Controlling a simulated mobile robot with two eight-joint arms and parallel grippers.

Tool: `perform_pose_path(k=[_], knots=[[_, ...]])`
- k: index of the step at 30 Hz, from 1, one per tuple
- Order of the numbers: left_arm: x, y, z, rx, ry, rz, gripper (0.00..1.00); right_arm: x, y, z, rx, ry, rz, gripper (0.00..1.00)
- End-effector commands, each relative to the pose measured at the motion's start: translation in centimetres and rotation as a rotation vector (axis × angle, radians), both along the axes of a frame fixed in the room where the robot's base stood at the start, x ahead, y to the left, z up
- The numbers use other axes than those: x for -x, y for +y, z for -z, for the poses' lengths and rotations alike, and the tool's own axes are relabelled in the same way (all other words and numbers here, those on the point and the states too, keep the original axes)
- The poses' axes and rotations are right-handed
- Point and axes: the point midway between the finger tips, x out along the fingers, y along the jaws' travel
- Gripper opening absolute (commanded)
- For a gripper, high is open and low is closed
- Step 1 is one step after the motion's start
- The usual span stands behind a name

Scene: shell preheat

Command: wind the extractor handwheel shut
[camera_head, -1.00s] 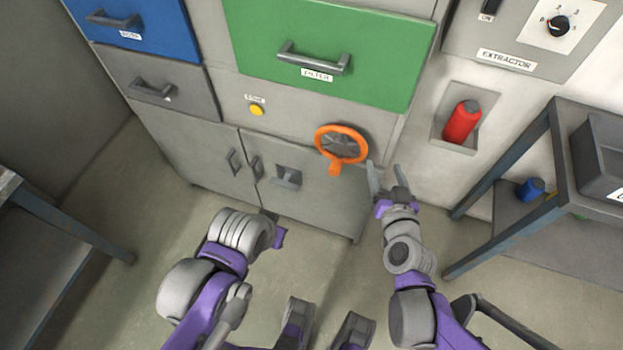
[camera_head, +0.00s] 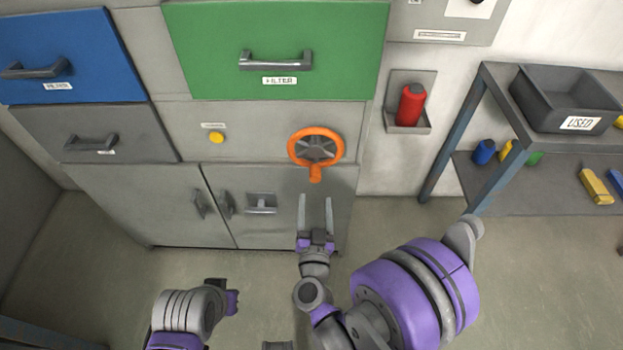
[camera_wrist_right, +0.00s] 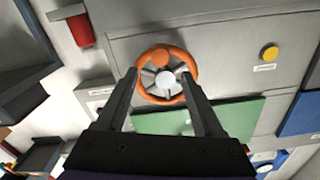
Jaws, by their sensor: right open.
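The extractor handwheel (camera_head: 299,153) is an orange ring with dark spokes and an orange knob (camera_head: 315,174) at its lower edge, on the grey cabinet front. My right gripper (camera_head: 315,202) is open and empty, just below the knob in the head view, with its fingers pointing toward the wheel. In the right wrist view, the handwheel (camera_wrist_right: 191,88) shows beyond and between the two open fingers (camera_wrist_right: 165,80). No contact with it can be seen. My left arm shows at the lower left of the head view; whether its gripper fingers are open cannot be made out.
A green filter drawer (camera_head: 275,45) is above the wheel and a yellow button (camera_head: 217,138) left of it. A red bottle (camera_head: 410,105) sits in a wall recess. A shelf rack (camera_head: 476,120) with a grey bin (camera_head: 560,95) stands right. The floor before the cabinet is clear.

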Motion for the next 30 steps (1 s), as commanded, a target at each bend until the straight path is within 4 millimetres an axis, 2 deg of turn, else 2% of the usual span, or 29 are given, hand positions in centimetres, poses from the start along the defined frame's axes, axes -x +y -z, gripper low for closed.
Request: perform_pose_path(k=[9,15,26,30], knots=[[0.0,0.0,-0.6,0.0,-0.002,0.0,0.0,-6.1,0.0,-0.1,0.0,0.0,0.0,0.69],[0.0,0.0,-0.7,0.0,-0.002,0.0,0.0,-8.5,0.0,0.0,0.0,0.0,-0.001,0.69],[0.0,0.0,-0.7,0.0,-0.002,0.0,0.0,-9.1,0.0,0.0,0.0,0.0,-0.002,0.69],[0.0,0.0,-0.7,0.0,-0.002,0.0,0.0,-9.1,0.0,0.0,0.0,0.0,-0.002,0.47]])
